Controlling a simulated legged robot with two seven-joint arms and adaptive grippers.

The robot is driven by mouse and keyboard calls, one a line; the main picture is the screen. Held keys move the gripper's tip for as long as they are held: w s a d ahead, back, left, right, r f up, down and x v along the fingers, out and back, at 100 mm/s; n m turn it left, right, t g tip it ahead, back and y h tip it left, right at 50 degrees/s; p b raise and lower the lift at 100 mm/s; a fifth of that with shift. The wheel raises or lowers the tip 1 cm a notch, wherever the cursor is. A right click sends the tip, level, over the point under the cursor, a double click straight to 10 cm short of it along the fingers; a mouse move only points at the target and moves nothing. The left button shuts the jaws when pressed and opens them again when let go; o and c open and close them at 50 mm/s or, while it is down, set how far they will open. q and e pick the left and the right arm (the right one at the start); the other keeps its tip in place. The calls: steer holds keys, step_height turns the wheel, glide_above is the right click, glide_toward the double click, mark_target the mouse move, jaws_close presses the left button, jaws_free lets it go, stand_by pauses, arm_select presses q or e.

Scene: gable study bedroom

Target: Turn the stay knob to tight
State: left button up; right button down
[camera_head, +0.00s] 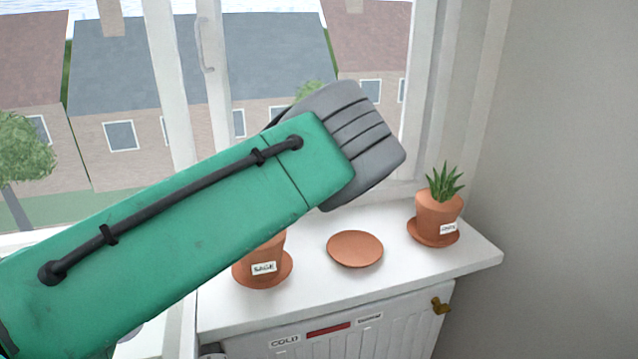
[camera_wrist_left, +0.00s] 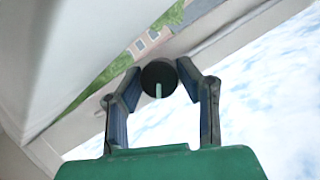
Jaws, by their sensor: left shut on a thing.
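The stay knob (camera_wrist_left: 154,74) is a dark round knob with a pale pointer line, seen in the left wrist view against the white window frame. The pointer line points down toward my wrist in that view. My left gripper (camera_wrist_left: 160,67) has its two fingers on either side of the knob, shut on it. In the head view my green left arm reaches in from the left, and its grey end stands in front of the window. It hides the fingers and the knob there. My right gripper is not in view.
The white sill (camera_head: 320,285) holds a labelled terracotta pot (camera_head: 266,252) partly behind my arm, an empty saucer (camera_head: 355,249) and a potted plant (camera_head: 438,212). Below is a white panel with a COLD label (camera_head: 284,341) and a brass knob (camera_head: 440,305). A plain wall stands right.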

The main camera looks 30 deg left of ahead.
arm_select(q)
steer(key=shift+d+f, duration=0.15)
steer(key=shift+f, duration=0.05)
stand_by(0.3)
steer(key=o, duration=1)
steer(key=shift+o, duration=0.7)
steer(key=shift+w, duration=0.15)
steer(key=shift+r, duration=0.1)
steer(key=shift+s+d+r, duration=0.1)
steer(key=shift+s, duration=0.15)
steer(key=v, duration=0.6)
steer(key=shift+d, duration=0.15)
steer(key=shift+s+d, duration=0.2)
steer(key=shift+s, duration=0.1)
